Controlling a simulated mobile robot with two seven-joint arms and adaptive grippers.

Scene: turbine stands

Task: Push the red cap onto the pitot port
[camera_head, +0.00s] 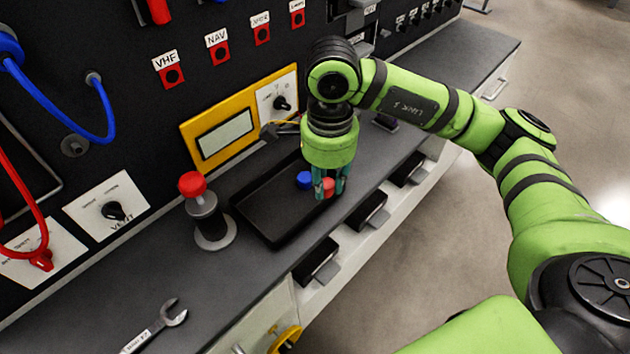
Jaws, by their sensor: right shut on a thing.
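A red cap (328,188) is between the fingers of my right gripper (329,184). The gripper points down over the right side of a black tray (262,222) and is shut on the cap. The fingers partly hide the cap, and I cannot tell whether it touches the tray. A blue cap (304,180) is just left of the fingers. A grey upright post with a red top (205,215) stands on the bench left of the tray, apart from the gripper. No port is clearly marked as the pitot port. My left gripper is out of view.
A wrench (158,326) lies on the bench at the front left. A black panel with red tags, a yellow-framed display (226,138) and knobs rises behind. Red and blue cables (60,104) hang at left. Open black bins (316,262) line the bench front.

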